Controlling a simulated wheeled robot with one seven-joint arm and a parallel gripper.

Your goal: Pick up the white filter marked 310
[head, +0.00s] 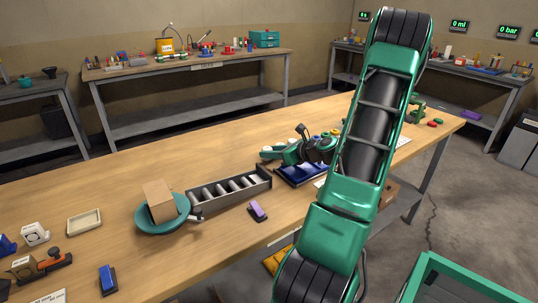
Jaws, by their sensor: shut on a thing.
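A long, narrow grey rack (262,188) stands on the wooden bench and holds several pale cylinders (222,190) side by side. They look like filters, but any marking is too small to read, so I cannot tell which one is 310. A small white cylinder (196,218) lies at the rack's left end, close to the teal dish. My green and black arm crosses the right half of the view and covers part of the bench. I cannot make out my gripper or anything in it.
A teal dish (150,225) carries a cardboard box (159,201). A purple-topped block (257,210), a blue tray (301,175) and green-black equipment (300,149) stand near the rack. A beige tray (84,222) lies left. The bench behind the rack is mostly clear.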

